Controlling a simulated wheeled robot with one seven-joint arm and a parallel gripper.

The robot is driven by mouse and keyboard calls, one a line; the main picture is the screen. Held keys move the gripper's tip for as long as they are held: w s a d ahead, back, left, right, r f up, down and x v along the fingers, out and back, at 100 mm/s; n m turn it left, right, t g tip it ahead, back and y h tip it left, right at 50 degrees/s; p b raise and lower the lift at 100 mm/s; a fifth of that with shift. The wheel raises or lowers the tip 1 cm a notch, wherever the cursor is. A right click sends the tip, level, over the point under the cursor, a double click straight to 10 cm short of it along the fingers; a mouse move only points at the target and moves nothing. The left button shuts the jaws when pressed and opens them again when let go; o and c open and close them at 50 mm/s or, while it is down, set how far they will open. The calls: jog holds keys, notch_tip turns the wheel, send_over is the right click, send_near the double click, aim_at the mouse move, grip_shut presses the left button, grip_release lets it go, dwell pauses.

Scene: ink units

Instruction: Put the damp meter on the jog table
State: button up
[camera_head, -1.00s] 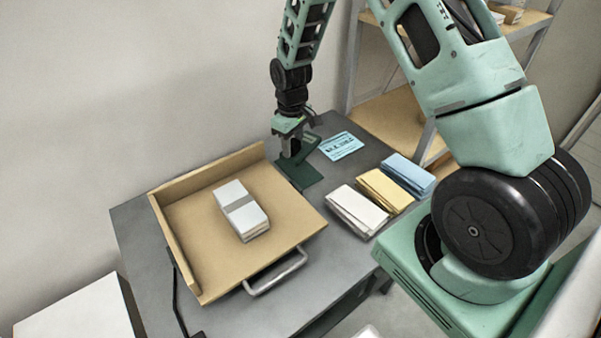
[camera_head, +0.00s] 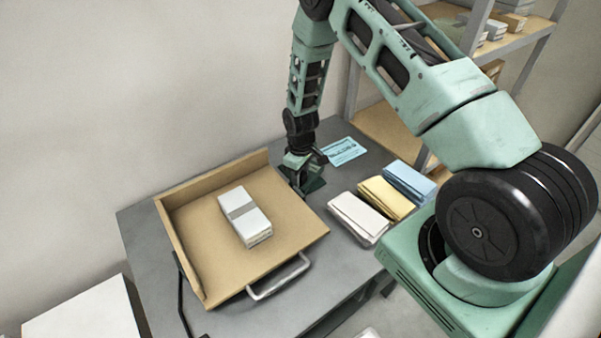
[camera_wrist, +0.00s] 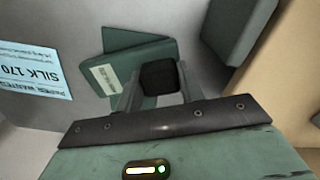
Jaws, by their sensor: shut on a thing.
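My gripper (camera_head: 299,166) is low over the grey table, just beyond the jog table. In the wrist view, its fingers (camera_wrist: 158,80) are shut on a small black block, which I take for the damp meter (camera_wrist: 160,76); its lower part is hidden. Under and beside it is a dark green stand (camera_wrist: 123,66) with a pale label. The stand also shows at the gripper's foot in the head view (camera_head: 317,185). I cannot tell whether the meter touches the stand. The jog table (camera_head: 200,265) is a wooden tray with two raised sides and a metal handle.
A banded white paper stack (camera_head: 243,215) lies mid-tray, with bare wood around it. White (camera_head: 357,215), yellow (camera_head: 387,197) and blue (camera_head: 410,182) paper stacks lie to the right. A blue card (camera_head: 342,151) lies behind. Shelves (camera_head: 385,135) stand at the back right.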

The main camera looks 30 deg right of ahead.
jog(key=shift+f, duration=0.2)
jog(key=o, duration=1.1)
jog(key=shift+r, duration=0.1)
